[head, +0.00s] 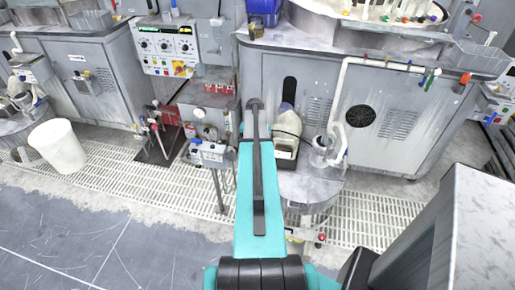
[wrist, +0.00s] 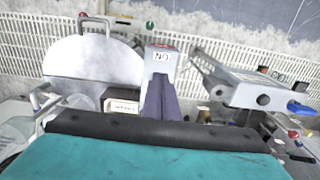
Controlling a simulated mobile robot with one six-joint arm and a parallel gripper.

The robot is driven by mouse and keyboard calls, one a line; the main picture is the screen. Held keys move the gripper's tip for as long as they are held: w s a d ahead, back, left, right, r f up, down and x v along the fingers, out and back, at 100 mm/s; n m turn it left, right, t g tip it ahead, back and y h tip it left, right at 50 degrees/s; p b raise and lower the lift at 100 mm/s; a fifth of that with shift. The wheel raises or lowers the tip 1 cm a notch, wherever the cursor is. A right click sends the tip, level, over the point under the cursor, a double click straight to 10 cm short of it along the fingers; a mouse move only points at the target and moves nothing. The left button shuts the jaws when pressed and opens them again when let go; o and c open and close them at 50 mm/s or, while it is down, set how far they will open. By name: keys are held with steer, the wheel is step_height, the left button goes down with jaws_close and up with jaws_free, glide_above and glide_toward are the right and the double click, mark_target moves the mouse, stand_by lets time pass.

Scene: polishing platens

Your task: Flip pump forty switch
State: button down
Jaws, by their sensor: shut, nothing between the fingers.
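My gripper (wrist: 161,88) shows in the wrist view as two dark fingers pressed together, shut and empty. Its tips are in front of a narrow grey box (wrist: 162,58) with a red top and a small label that seems to read "NO"; I cannot tell whether they touch. A small box with a white label (wrist: 122,106) sits just left of the fingers, its text too small to read. A grey panel with knobs and a blue handle (wrist: 265,90) is to the right. In the head view my arm hides the gripper. I cannot tell which part is the pump forty switch.
Grey polishing machines (head: 410,85) line the back. A control panel with dials (head: 167,46) and a small box on a stand (head: 208,154) are left of my arm. A round metal drum (head: 312,185) stands at right. A white bucket (head: 58,147) stands at far left; the front floor there is clear.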

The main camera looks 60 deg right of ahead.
step_height(320, 180, up, 4)
steer(key=shift+f+p, duration=0.15)
steer(key=shift+p, duration=0.65)
